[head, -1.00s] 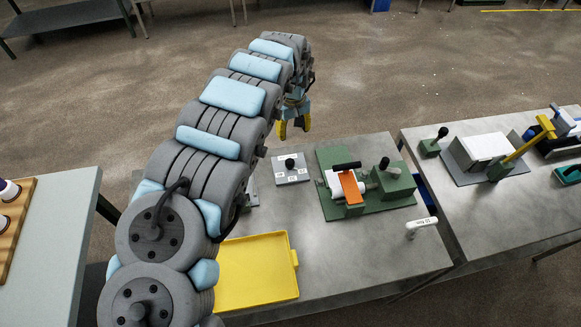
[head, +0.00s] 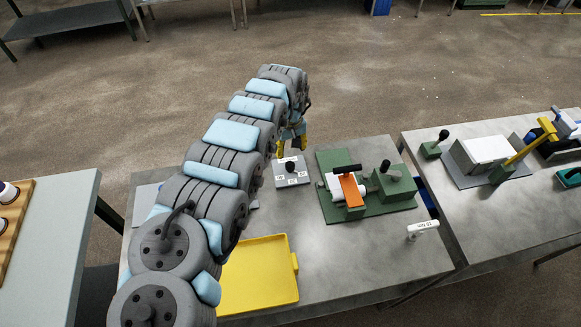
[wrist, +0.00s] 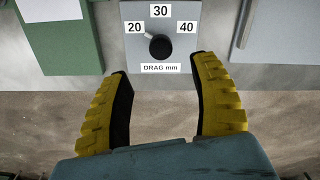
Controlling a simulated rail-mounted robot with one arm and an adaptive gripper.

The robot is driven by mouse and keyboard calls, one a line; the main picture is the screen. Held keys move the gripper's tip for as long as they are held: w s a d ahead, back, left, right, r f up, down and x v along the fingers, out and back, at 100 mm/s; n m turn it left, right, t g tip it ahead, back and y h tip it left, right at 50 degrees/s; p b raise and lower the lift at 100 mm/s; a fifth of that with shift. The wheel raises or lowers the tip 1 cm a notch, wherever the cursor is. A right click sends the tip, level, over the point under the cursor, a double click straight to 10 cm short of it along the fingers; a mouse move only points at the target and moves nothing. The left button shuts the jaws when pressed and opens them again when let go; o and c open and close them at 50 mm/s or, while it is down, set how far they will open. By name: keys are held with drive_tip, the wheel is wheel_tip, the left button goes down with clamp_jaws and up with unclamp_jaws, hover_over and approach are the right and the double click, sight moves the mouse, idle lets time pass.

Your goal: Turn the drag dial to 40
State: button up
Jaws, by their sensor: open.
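The drag dial is a black knob (wrist: 160,47) on a grey plate (wrist: 180,15) labelled 20, 30, 40 and "DRAG mm" in the wrist view. A short light pointer at the knob's upper left points toward the 20 label. In the head view the dial plate (head: 302,181) sits at the back of the middle bench, left of a green fixture. My gripper (wrist: 159,70) is open and empty. Its two yellow fingers point toward the plate, one on each side of the knob's line, apart from the knob. In the head view my gripper (head: 292,146) is just behind the plate.
The green fixture (head: 385,208) with an orange piece and black handles stands right of the dial. A yellow tray (head: 255,295) lies at the front. A white-handled tool (head: 424,226) is near the bench's right edge. Bench surface between them is clear.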

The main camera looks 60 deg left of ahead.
sight(291, 165)
wheel_tip(291, 165, down, 10)
drive_tip(key=b, duration=0.3)
idle(0.3)
clamp_jaws()
